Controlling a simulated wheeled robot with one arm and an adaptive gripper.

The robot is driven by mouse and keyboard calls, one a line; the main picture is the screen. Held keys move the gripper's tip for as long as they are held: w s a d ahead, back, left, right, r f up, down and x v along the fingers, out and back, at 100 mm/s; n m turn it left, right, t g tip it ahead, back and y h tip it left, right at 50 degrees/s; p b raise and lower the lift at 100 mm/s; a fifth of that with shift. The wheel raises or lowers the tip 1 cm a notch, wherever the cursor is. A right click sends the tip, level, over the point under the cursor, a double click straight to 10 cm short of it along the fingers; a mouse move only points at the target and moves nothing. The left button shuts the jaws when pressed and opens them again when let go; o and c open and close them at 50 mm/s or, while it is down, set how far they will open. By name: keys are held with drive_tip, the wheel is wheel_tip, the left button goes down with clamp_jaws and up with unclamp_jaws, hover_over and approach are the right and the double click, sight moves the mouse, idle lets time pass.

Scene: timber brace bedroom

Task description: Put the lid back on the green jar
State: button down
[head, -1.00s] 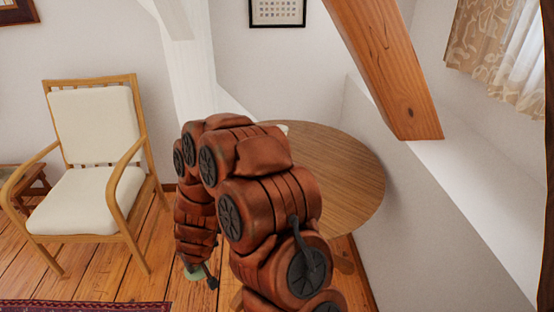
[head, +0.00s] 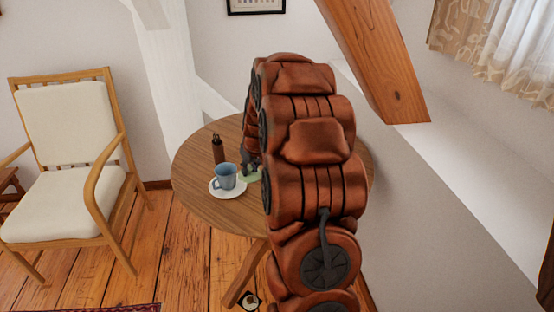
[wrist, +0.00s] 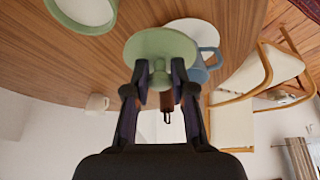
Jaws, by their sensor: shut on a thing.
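My gripper (wrist: 160,88) is shut on the knob of the pale green lid (wrist: 158,48). In the head view, the lid (head: 252,178) shows partly behind my arm, over the round table and just right of the blue mug. The green jar (wrist: 112,8) shows in the wrist view at the top left, cut off by the frame edge. It stands open on the table, with its pale inside visible. The lid is beside the jar, apart from it in the picture. In the head view the jar is not visible; my arm covers that part of the table.
The round wooden table (head: 205,190) holds a blue mug (head: 225,176) on a white saucer (head: 222,191) and a brown bottle (head: 218,149). A small white cup (wrist: 97,103) is near the table edge. A slanted timber brace (head: 378,60) is behind my arm. A chair (head: 75,190) stands left.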

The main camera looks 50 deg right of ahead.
drive_tip(key=shift+m, duration=0.5)
drive_tip(key=shift+s+d+f, duration=0.15)
drive_tip(key=shift+s+d, duration=0.7)
drive_tip(key=shift+d, duration=0.35)
drive_tip(key=shift+s+d+f, duration=0.15)
drive_tip(key=shift+s+d, duration=0.7)
drive_tip(key=shift+d, duration=0.3)
drive_tip(key=shift+s+d+f, duration=0.15)
drive_tip(key=shift+s+d, duration=0.7)
drive_tip(key=shift+d, duration=0.35)
drive_tip(key=shift+f+b, duration=0.8)
drive_tip(key=shift+f, duration=0.4)
drive_tip(key=shift+s+b, duration=0.15)
drive_tip(key=shift+b, duration=0.15)
drive_tip(key=shift+f+b, duration=0.15)
drive_tip(key=shift+b, duration=0.65)
drive_tip(key=c, duration=0.9)
unclamp_jaws()
